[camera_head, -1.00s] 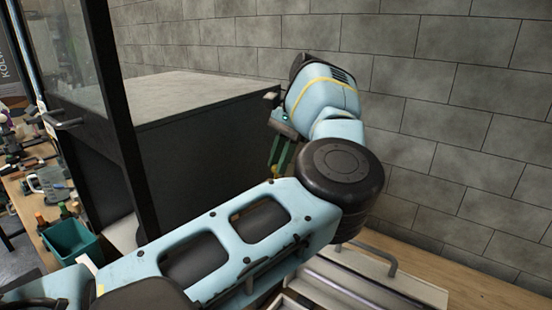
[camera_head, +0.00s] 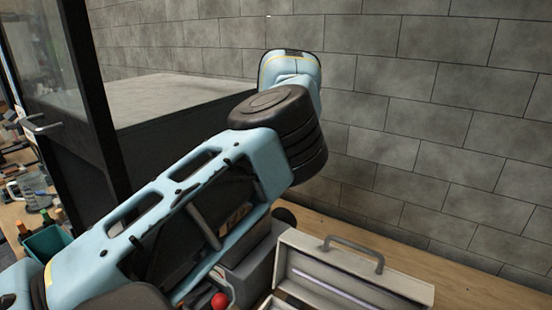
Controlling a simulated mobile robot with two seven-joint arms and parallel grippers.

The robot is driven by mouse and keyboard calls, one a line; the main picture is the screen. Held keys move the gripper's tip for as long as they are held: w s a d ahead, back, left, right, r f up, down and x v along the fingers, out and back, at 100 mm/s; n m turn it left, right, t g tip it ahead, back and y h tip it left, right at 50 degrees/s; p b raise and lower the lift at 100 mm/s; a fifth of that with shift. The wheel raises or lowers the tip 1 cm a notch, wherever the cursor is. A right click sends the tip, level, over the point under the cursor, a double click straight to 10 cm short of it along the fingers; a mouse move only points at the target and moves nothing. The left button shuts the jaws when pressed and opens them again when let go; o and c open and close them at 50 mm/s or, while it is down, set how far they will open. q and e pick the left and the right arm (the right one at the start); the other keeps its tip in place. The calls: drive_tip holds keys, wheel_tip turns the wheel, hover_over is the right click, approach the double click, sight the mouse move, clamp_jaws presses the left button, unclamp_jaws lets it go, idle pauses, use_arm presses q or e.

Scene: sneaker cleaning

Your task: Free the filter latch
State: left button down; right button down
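I cannot make out a filter latch in this view. My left arm reaches in from the lower left, and its forearm and wrist fill the middle. The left gripper itself does not show; the wrist points away from me. My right gripper is not in view. A grey boxy unit (camera_head: 247,266) stands behind and below my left forearm, partly hidden by it. A round red knob or ball (camera_head: 219,300) shows near its lower left.
A pale open-topped metal case (camera_head: 345,262) with a handle stands at the lower right on a wooden surface (camera_head: 465,291). A dark cabinet (camera_head: 150,150) with a grey top stands behind my arm. A teal bin (camera_head: 47,243) and bottles are at left. A block wall closes the back.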

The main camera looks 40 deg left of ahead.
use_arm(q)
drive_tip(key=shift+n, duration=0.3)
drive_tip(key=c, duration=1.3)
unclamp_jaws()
